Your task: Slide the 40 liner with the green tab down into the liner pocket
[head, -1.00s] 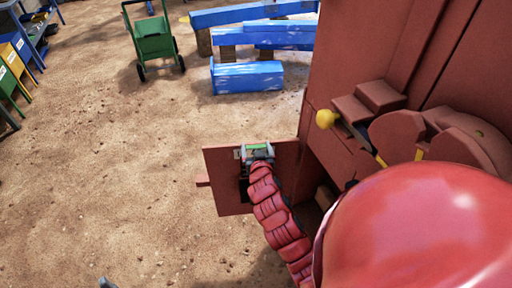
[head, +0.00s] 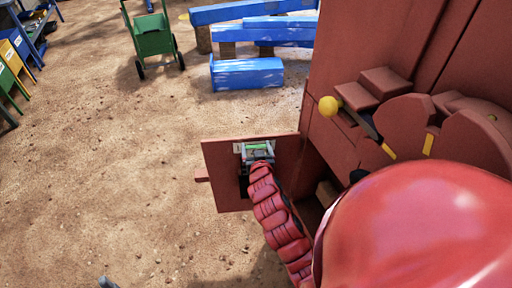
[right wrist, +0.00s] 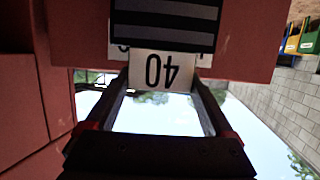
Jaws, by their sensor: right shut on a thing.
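The 40 liner shows in the right wrist view as a white plate (right wrist: 161,72) with an upside-down "40", between the fingers of my right gripper (right wrist: 160,84). A dark, grey-striped block (right wrist: 166,22) shows just above the plate; I cannot tell whether it is part of the liner. In the head view my right gripper (head: 257,152) is shut on the liner at a red panel (head: 222,172) beside the crusher. A little of the green tab (head: 258,147) shows there. A dark opening shows by the gripper; the liner's lower end and its depth in any pocket are hidden.
The red crusher body (head: 410,45) fills the right side, with a yellow knob (head: 328,105) sticking out. Blue beams (head: 247,74) and a green cart (head: 152,36) stand at the back. Coloured bins (head: 12,65) stand at far left. The sandy ground on the left is clear.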

